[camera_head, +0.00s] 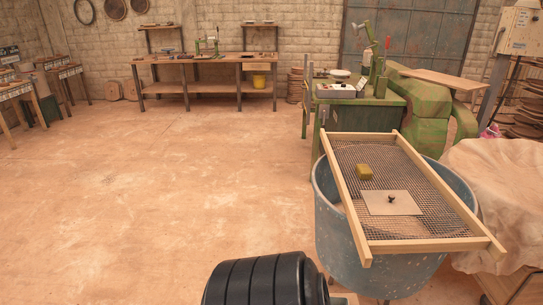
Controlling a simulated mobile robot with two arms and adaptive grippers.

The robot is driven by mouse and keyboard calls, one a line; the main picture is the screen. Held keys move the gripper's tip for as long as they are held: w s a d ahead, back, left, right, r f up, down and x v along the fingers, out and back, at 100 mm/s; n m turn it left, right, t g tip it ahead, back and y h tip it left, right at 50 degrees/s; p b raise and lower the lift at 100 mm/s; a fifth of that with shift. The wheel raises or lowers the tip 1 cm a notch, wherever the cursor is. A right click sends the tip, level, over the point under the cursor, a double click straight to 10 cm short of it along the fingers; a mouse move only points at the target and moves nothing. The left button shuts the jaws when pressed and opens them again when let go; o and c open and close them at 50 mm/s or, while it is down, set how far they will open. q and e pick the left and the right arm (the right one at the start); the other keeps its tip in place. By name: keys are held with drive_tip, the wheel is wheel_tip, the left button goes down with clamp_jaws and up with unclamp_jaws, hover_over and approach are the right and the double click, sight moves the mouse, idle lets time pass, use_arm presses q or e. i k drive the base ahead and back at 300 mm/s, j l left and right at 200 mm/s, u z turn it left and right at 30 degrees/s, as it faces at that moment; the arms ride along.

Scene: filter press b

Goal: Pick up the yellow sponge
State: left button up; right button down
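The yellow sponge (364,172) is a small yellow block. It lies on the wire mesh of a wood-framed screen (357,218), toward the far left part of the mesh. The screen rests across the top of a large blue-grey tub (336,236) at the right. A flat pale plate (389,203) with a small dark knob lies on the mesh, nearer than the sponge and apart from it. Neither of my grippers is in view.
A green machine (428,100) and a green bench with a white tray (335,90) stand behind the tub. A cloth-covered pile (500,195) is close on the tub's right. A wooden workbench (205,88) stands at the back wall. The floor (150,200) at left is clear.

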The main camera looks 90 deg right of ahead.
sight(364, 173)
drive_tip(key=i+l+z, duration=0.2)
drive_tip(key=i+z, duration=0.6)
drive_tip(key=z, duration=0.15)
drive_tip(key=i+j+z, duration=0.1)
drive_tip(key=i+z, duration=0.35)
drive_tip(key=i+j+z, duration=0.2)
drive_tip(key=i+z, duration=0.15)
drive_tip(key=z, duration=0.15)
drive_tip(key=i+l+z, duration=0.15)
drive_tip(key=z, duration=0.3)
drive_tip(key=i+z, duration=0.6)
drive_tip(key=z, duration=0.3)
drive_tip(key=i+j+z, duration=0.15)
drive_tip(key=z, duration=0.3)
drive_tip(key=i+j+z, duration=0.25)
drive_tip(key=z, duration=0.2)
